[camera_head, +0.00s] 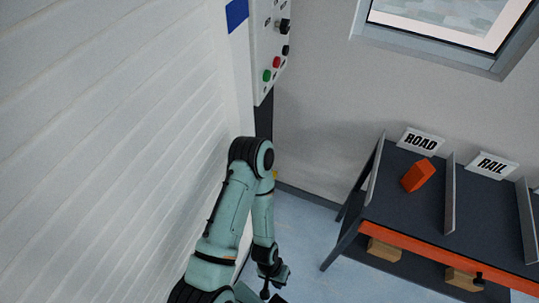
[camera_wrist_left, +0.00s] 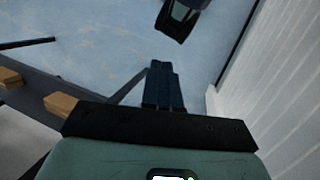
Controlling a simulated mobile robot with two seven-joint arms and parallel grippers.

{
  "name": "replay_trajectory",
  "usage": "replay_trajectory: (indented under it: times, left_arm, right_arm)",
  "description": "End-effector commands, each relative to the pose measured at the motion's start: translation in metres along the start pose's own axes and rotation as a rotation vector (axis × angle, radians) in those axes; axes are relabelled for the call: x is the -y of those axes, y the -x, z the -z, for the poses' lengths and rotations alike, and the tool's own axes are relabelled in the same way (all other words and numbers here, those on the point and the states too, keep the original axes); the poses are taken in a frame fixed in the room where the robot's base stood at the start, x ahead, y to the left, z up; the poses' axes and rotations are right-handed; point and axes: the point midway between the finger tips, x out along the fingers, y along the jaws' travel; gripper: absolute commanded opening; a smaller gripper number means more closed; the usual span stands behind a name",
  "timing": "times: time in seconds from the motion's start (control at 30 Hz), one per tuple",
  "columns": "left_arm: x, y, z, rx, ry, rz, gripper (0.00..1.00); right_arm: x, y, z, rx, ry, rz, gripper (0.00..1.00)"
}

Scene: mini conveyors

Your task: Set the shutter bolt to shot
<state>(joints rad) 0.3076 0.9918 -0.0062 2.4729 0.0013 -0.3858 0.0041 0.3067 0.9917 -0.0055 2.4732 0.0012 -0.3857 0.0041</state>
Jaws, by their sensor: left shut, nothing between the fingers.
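The white slatted shutter (camera_head: 110,150) fills the left side of the head view. It also shows at the right edge of the left wrist view (camera_wrist_left: 285,110). I cannot make out its bolt in either view; my left arm covers part of the shutter's right edge. My left gripper (camera_head: 267,290) hangs low over the floor, right of the shutter, at the bottom of the head view. In the left wrist view its dark fingers (camera_wrist_left: 162,72) are together and empty, apart from the shutter. My right gripper is not in view.
A control panel (camera_head: 264,50) with red, green and black controls is on the wall past the shutter. A dark bench (camera_head: 410,235) with an orange edge stands right, holding an orange block (camera_head: 418,176) and ROAD (camera_head: 421,142) and RAIL (camera_head: 492,166) signs. Blue floor (camera_head: 305,235) lies clear between.

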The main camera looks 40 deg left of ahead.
Motion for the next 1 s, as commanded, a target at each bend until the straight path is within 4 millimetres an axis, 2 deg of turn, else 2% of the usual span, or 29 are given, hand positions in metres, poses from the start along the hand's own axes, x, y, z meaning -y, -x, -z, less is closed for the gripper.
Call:
replay_trajectory:
  times: [0.43, 0.53, 0.57, 0.6, 0.67, 0.77, 0.83, 0.97, 1.0]
  left_arm:
    - [0.0, 0.0, 0.0, 0.0, -0.001, -0.001, 0.0]
    - [0.0, 0.0, 0.003, -0.001, -0.003, 0.0, 0.0]
    - [0.0, -0.001, 0.007, -0.003, -0.005, 0.001, 0.0]
    - [0.0, -0.001, 0.014, -0.004, -0.009, 0.002, 0.0]
    - [0.001, -0.001, 0.031, -0.007, -0.019, 0.005, 0.0]
    - [0.002, 0.003, 0.076, -0.009, -0.047, 0.015, 0.0]
    - [0.005, 0.013, 0.116, -0.011, -0.071, 0.028, 0.0]
    - [0.011, 0.048, 0.192, -0.005, -0.12, 0.068, 0.0]
    - [0.014, 0.062, 0.214, -0.005, -0.132, 0.083, 0.0]
  right_arm:
    - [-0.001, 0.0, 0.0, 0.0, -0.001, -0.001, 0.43]
    - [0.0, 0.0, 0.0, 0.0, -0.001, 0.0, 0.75]
    - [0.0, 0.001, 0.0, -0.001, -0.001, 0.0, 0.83]
    - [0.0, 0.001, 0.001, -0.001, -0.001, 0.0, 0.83]
    - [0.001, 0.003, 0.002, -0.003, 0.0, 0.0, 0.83]
    - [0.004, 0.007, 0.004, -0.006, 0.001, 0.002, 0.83]
    - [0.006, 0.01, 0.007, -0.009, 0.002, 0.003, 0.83]
    - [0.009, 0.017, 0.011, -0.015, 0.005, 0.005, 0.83]
    - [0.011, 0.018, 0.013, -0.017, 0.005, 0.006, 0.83]
